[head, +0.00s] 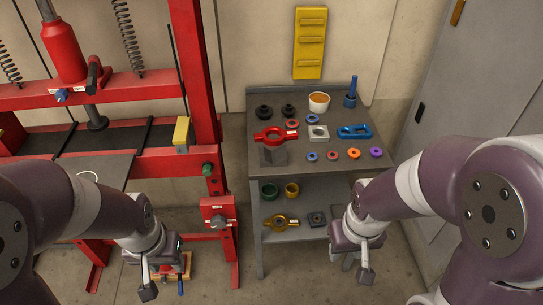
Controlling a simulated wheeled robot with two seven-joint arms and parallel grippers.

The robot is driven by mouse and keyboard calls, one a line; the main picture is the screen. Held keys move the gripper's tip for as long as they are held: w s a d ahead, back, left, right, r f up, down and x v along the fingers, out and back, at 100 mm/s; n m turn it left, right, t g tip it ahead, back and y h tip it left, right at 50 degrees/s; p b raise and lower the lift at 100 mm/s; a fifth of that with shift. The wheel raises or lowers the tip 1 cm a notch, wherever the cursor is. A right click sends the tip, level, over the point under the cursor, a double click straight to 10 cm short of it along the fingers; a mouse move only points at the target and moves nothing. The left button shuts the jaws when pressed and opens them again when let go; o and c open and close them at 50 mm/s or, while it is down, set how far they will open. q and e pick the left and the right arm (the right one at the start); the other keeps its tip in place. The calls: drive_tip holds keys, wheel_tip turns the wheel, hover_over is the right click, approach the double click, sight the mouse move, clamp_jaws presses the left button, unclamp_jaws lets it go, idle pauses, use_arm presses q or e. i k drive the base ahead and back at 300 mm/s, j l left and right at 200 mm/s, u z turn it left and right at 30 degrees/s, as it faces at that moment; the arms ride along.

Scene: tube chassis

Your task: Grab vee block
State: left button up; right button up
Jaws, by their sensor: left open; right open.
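A grey block (273,156) stands at the front left of the workbench top, under or just in front of a red ring tool with handles (268,135); it may be the vee block, but its notch is not clear. A yellow-topped block (181,131) sits at the right end of the red press bed. My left gripper (160,278) is open and empty, low in front of the press. My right gripper (362,268) is open and empty, low in front of the bench's right side. Both are apart from the blocks.
The grey workbench (340,172) carries several rings, a white cup (319,102), a blue tool (354,132) and a square plate (318,133). The red press (201,100) stands left; a grey cabinet (430,90) stands right.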

sight(278, 158)
drive_tip(key=i+l, duration=0.3)
drive_tip(key=i, duration=0.15)
drive_tip(key=i+l, duration=0.3)
drive_tip(key=i, duration=0.15)
drive_tip(key=i+l, duration=0.3)
drive_tip(key=i, duration=0.15)
drive_tip(key=j+u, duration=0.05)
